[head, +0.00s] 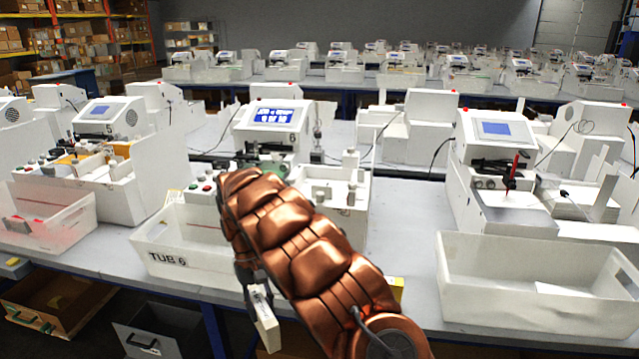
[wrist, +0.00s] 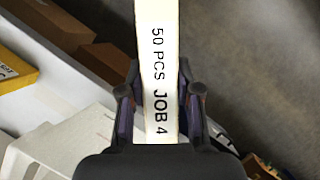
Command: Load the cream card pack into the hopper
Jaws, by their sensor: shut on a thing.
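My gripper (wrist: 160,100) is shut on a cream card pack (wrist: 157,40) marked "50 PCS JOB 4", which stands out lengthwise between the fingers in the wrist view. In the head view the pack (head: 266,325) hangs at the end of my copper arm, low in front of the table edge, right of the tub marked TUB 6 (head: 165,262). Plotter 6 (head: 272,125), with a lit blue screen, stands behind my arm. My arm hides part of its front, and I cannot make out its hopper clearly.
Similar plotters stand at left (head: 110,125) and right (head: 500,140). A large white tub (head: 530,290) sits at the front right. Open drawers with cardboard (head: 55,300) are below the table at left. Bare table top shows around (head: 400,215).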

